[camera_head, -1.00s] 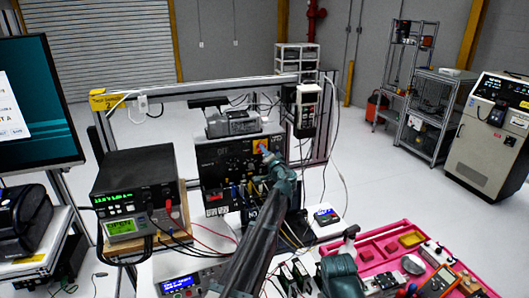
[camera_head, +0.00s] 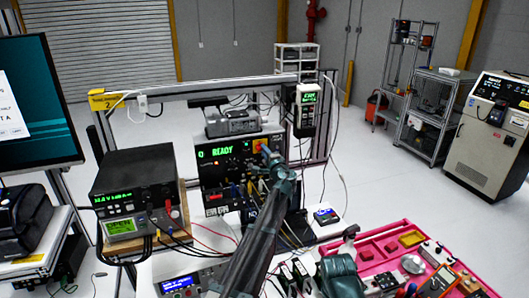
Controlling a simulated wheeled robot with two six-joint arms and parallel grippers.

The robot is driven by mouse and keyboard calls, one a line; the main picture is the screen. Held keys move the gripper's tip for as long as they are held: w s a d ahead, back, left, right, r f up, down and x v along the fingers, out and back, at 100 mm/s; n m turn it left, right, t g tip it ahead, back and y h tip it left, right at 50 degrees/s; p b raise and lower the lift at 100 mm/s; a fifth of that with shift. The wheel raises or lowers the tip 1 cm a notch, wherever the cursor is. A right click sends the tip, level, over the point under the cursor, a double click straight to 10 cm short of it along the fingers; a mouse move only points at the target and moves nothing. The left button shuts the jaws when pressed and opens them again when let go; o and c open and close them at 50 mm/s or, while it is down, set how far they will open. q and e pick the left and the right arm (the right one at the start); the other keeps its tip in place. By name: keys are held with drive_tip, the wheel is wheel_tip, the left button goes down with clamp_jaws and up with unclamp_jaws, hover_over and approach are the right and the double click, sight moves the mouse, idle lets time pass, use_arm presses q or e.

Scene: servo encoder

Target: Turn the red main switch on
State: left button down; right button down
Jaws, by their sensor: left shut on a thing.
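The red main switch (camera_head: 261,144) sits on a yellow-orange plate at the upper right of the black test unit (camera_head: 212,172). My left gripper (camera_head: 267,154) is at the switch, shut on it, and hides most of the knob. The exact angle of the knob is hard to see. The unit's display (camera_head: 235,150) is lit and reads READY in green. A dark green part, likely of my right arm, shows at the bottom; I cannot make out its fingers.
A power supply (camera_head: 137,187) with red and black leads stands left of the unit. A hanging device (camera_head: 307,107) is right of it, its screen lit. A pink tray (camera_head: 377,247) with tools lies at the front right.

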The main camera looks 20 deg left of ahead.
idle(0.4)
use_arm(q)
drive_tip(key=c, duration=0.9)
unclamp_jaws()
drive_tip(key=shift+o, duration=0.2)
drive_tip(key=v, duration=1.4)
